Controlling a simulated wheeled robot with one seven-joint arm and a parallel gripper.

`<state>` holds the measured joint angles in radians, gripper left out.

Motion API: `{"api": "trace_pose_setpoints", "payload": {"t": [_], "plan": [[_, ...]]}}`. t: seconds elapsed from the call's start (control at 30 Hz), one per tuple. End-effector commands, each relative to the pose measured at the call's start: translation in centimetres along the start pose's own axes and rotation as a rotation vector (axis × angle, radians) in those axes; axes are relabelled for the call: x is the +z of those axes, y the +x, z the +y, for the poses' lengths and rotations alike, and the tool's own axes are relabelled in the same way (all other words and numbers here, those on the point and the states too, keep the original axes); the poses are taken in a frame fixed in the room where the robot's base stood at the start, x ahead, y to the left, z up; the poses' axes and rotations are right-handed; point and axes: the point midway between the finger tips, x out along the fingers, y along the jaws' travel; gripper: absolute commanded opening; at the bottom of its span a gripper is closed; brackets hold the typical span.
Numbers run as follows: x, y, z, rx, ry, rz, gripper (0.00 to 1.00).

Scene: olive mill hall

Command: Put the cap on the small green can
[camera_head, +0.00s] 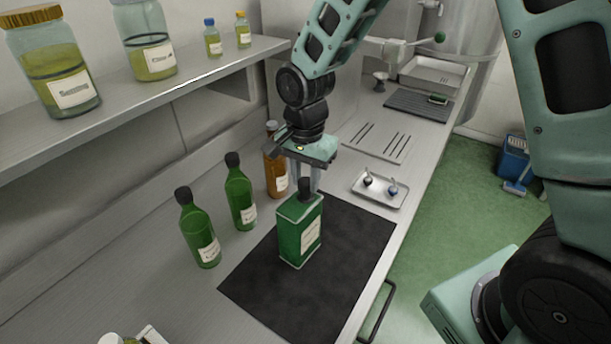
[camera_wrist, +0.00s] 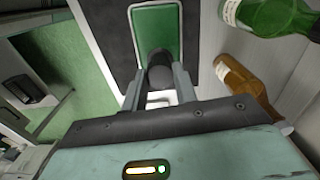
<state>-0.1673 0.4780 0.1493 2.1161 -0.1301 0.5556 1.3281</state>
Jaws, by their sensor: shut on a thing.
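The small green can (camera_head: 298,236) stands upright on a dark mat (camera_head: 346,262), with a pale label on its side. Its green top also shows in the wrist view (camera_wrist: 157,25). My gripper (camera_head: 306,182) is directly above the can, pointing down, and is shut on a black cap (camera_head: 304,194). In the wrist view the cap (camera_wrist: 160,70) sits between the two fingertips, over one end of the can's top. The cap hides the can's opening. I cannot tell whether the cap touches the can or is a little above it.
Two green bottles (camera_head: 199,231) (camera_head: 240,195) and an amber bottle (camera_head: 276,165) stand left of the can. A metal tray (camera_head: 381,202) with small items lies to the right. A shelf with jars (camera_head: 150,104) overhangs on the left. The mat's front part is clear.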

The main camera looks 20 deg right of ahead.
Motion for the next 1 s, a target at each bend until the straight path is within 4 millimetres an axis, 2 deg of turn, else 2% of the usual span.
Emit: {"api": "trace_pose_setpoints", "payload": {"t": [1.0], "plan": [[-0.02,1.00,0.01,0.000,0.000,0.000,0.12]]}}
